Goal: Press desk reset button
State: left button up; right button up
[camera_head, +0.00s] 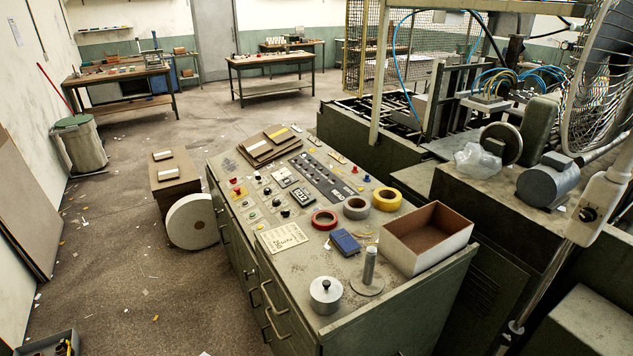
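The control desk (300,262) is a green metal cabinet with a worn, light top in the middle of the view. Its top carries a dark switch panel (320,178), a red button (237,191), and several small green, black and white buttons and knobs. A small display box (301,197) sits among them. The labels are too small to read, so I cannot tell which button is the reset button. Neither of my grippers is in view.
On the desk are tape rolls (386,199), an open box (427,238), a blue block (344,242), a lidded pot (325,294) and an upright spindle (369,268). A fan stand (600,205) and machinery are at right. Open floor (130,265) lies at left.

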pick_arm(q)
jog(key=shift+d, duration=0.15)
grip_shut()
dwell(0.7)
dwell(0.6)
